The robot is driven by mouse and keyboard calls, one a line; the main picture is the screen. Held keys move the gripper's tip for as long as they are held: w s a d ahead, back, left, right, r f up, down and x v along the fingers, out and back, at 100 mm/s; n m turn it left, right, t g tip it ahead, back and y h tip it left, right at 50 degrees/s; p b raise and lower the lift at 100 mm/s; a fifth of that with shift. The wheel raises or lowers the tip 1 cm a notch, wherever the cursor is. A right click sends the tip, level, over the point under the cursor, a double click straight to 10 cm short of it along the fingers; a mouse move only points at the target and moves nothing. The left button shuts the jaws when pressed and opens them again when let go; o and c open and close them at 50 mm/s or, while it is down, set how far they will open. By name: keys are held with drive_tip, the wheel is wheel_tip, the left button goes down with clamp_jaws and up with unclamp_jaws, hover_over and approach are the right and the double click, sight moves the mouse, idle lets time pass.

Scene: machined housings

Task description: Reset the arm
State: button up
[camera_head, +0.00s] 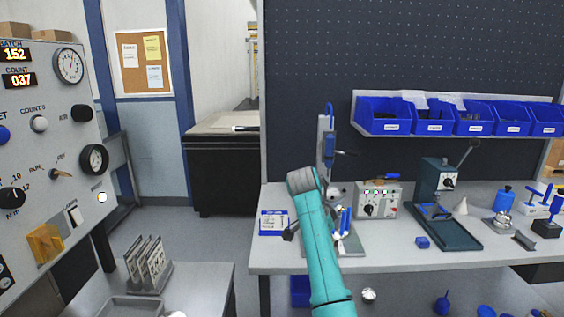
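My teal arm (321,255) rises from the bottom centre and leans slightly left. It ends in view at a grey rounded joint (302,180) in front of the workbench. I cannot make out my gripper; it may be hidden behind the arm. I see nothing held.
The workbench (390,261) spans the right, with a grey control box (378,199), a dark green press (440,190) and small parts. Blue bins (434,117) hang above. A control panel (50,150) and a rack of plates (147,264) stand left. Open floor (190,230) lies between.

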drive_tip(key=s+d+f+n+t, duration=0.1)
drive_tip(key=s+f+n, duration=0.15)
drive_tip(key=f, duration=0.65)
drive_tip(key=s+d+f+n+t, duration=0.1)
drive_tip(key=s+f, duration=0.2)
drive_tip(key=f, duration=0.6)
drive_tip(key=s+d+f+n+t, duration=0.1)
drive_tip(key=s+f, duration=0.2)
drive_tip(key=f, duration=0.5)
drive_tip(key=s+d+f+n+t+y, duration=0.1)
drive_tip(key=s+f+n+t, duration=0.1)
drive_tip(key=s+f, duration=0.65)
drive_tip(key=s+d+f+n+t+y, duration=0.15)
drive_tip(key=s+f, duration=0.35)
drive_tip(key=s, duration=0.6)
drive_tip(key=s+r+n+t+y, duration=0.1)
drive_tip(key=s+r+n+t, duration=0.15)
drive_tip(key=s, duration=0.85)
drive_tip(key=s+r+n+t+y, duration=0.1)
drive_tip(key=s+r, duration=0.2)
drive_tip(key=s, duration=0.8)
drive_tip(key=s+r+n+t, duration=0.2)
drive_tip(key=s+r+t, duration=0.1)
drive_tip(key=s+r, duration=1.2)
wheel_tip(320, 180, up, 5)
drive_tip(key=shift+s+f, duration=0.1)
drive_tip(key=shift+s, duration=0.3)
